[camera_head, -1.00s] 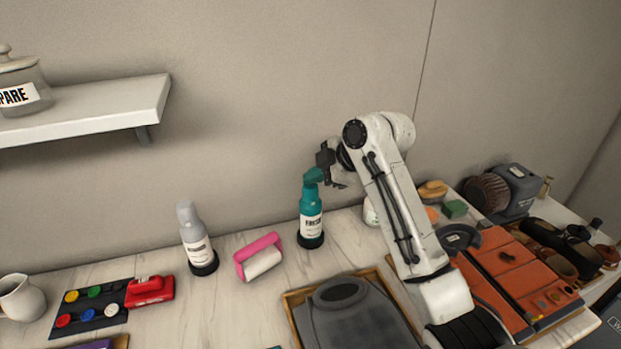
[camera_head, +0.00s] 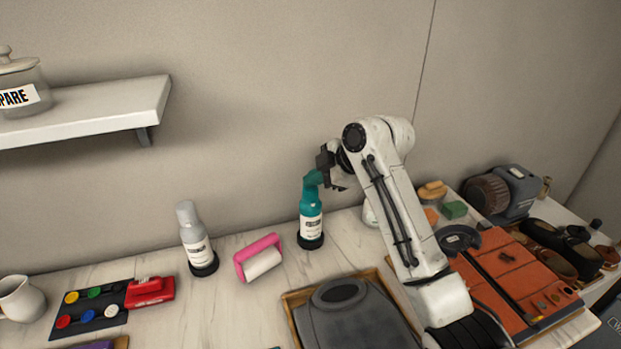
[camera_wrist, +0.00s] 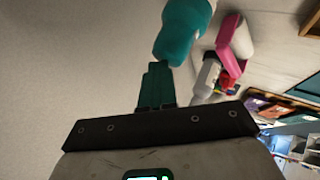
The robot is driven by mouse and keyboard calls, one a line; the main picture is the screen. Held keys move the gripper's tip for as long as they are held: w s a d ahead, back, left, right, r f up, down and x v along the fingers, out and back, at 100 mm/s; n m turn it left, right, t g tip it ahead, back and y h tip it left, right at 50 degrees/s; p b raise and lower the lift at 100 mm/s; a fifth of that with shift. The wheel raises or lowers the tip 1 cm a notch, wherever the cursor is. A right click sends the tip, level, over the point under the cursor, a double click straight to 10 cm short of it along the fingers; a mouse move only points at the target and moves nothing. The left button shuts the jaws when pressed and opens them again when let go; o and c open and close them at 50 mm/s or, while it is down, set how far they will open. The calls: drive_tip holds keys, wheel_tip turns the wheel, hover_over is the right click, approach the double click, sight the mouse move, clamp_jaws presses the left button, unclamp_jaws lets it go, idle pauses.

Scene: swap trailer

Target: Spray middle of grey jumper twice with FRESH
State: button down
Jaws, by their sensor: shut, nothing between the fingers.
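The teal spray bottle (camera_head: 311,207) stands upright on a dark round base on the counter; its white label reads FRESH in the earlier view. The grey jumper (camera_head: 352,318) lies folded in a wooden-edged tray at the bottom centre, with its dark neck opening toward the wall. My gripper (camera_head: 322,166) is beside the bottle's spray head, at its upper right. In the wrist view my gripper (camera_wrist: 157,85) has its fingers together, empty, pointing toward the teal bottle (camera_wrist: 184,32). I cannot tell whether they touch it. The bottle's lower part is outside that view.
A grey-white bottle (camera_head: 195,240) and a pink-handled roller (camera_head: 259,258) stand left of the teal bottle. A shelf (camera_head: 90,110) juts out upper left. Brushes, shoes and an orange mat (camera_head: 510,270) crowd the right.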

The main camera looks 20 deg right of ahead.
sight(313, 189)
drive_tip(key=shift+s+a+f, duration=0.15)
drive_tip(key=shift+f, duration=0.45)
wheel_tip(313, 189, up, 6)
drive_tip(key=p, duration=0.4)
drive_tip(key=shift+r, duration=0.25)
